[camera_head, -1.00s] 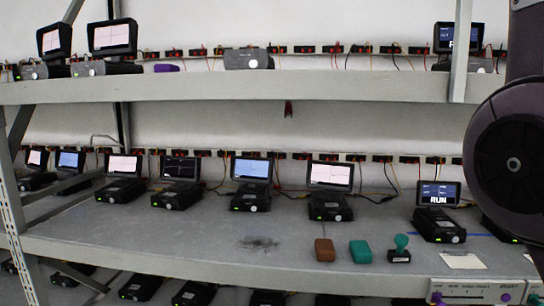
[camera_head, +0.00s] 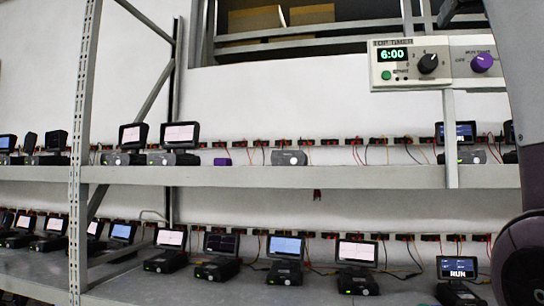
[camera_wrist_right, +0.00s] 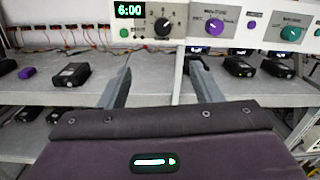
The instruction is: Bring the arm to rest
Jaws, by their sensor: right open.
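My right arm (camera_head: 518,130) shows as a dark link and round joint along the right edge of the head view; its jaws are outside that view. In the right wrist view my right gripper (camera_wrist_right: 160,88) has its two grey fingers apart, with nothing between them. The fingers point toward the rack shelves, and I cannot tell how far they are from them. My left arm and gripper are not in view.
A rack has an upper shelf (camera_head: 330,177) and a lower shelf (camera_head: 150,290) with several small devices and screens. A timer panel (camera_head: 410,62) reading 6:00 hangs above. A grey upright post (camera_head: 80,150) stands at left.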

